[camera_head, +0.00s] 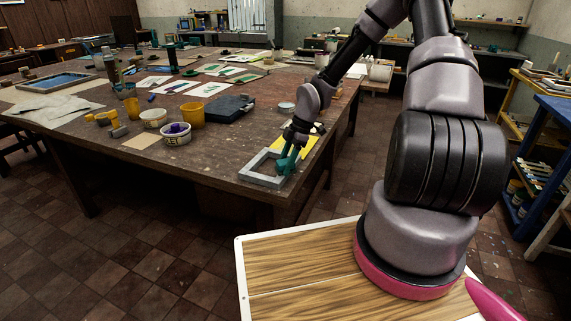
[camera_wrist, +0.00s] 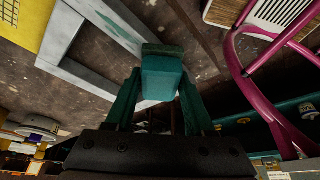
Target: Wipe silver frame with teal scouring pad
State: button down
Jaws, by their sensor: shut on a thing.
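The silver frame (camera_head: 264,179) lies flat near the front right corner of the big table. My gripper (camera_head: 288,160) is over the frame's right side. In the wrist view my gripper (camera_wrist: 160,92) has its teal fingers shut on the teal scouring pad (camera_wrist: 161,78), a block between the fingertips. The pad appears over or beside the frame's edge. I cannot tell whether it touches the frame. In the head view the pad is hard to tell from the teal fingers.
The table (camera_head: 195,165) holds a yellow sheet (camera_head: 308,145) just behind the frame. The table's front and right edges are close to the frame. Tabletop left of the frame is clear.

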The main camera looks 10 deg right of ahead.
jog(key=shift+w+d, duration=1)
jog(key=shift+w, duration=0.25)
jog(key=shift+w+d, duration=0.1)
jog(key=shift+w+d, duration=0.9)
jog(key=shift+w, duration=0.25)
jog(key=shift+s+a, duration=0.1)
jog(key=shift+s+a, duration=0.9)
jog(key=shift+s, duration=0.3)
jog(key=shift+s+a, duration=1)
jog(key=shift+s, duration=0.3)
jog(key=shift+s+a, duration=0.1)
